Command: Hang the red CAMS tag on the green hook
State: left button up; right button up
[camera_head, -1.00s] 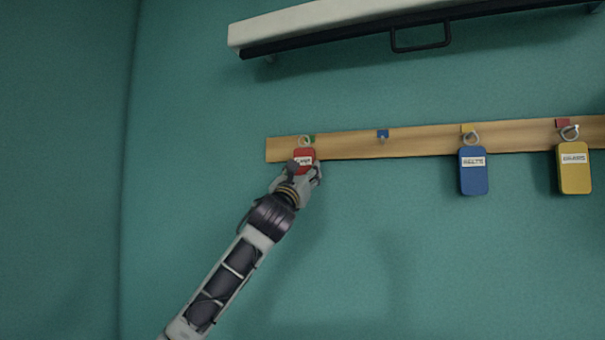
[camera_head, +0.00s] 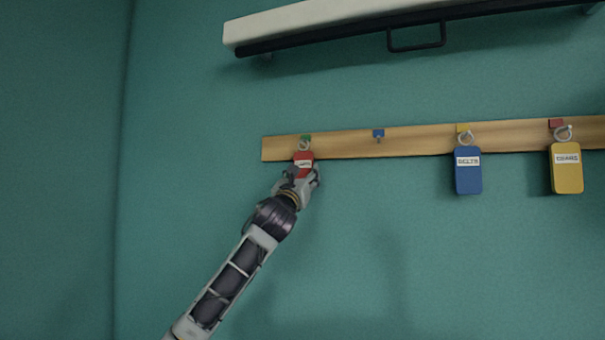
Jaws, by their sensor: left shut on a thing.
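The red CAMS tag (camera_head: 304,158) is upright in front of the left end of the wooden rail, with its white label and a pale ring at its top. My left gripper (camera_head: 303,175) is shut on the lower part of the tag. The green hook's backing (camera_head: 306,138) shows on the rail just above and behind the ring. The hook's tip is too small to make out, so I cannot tell whether the ring is around it or only in front of it. My right gripper is not in view.
The wooden rail (camera_head: 345,143) also bears an empty blue hook (camera_head: 378,134). A blue BELTS tag (camera_head: 468,171) hangs at the yellow hook and a yellow GEARS tag (camera_head: 567,168) at the red one. A white shelf-like unit with a black handle (camera_head: 416,47) is above.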

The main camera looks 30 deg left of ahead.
pick_arm(q)
jog(key=shift+w+f, duration=0.2)
dwell(0.6)
jog(key=o, duration=0.9)
jog(key=shift+c, duration=0.2)
jog(key=shift+s+f, duration=0.1)
jog(key=shift+s, duration=0.05)
jog(key=v, duration=1.1)
jog(key=shift+s, duration=0.3)
jog(key=shift+f, duration=0.15)
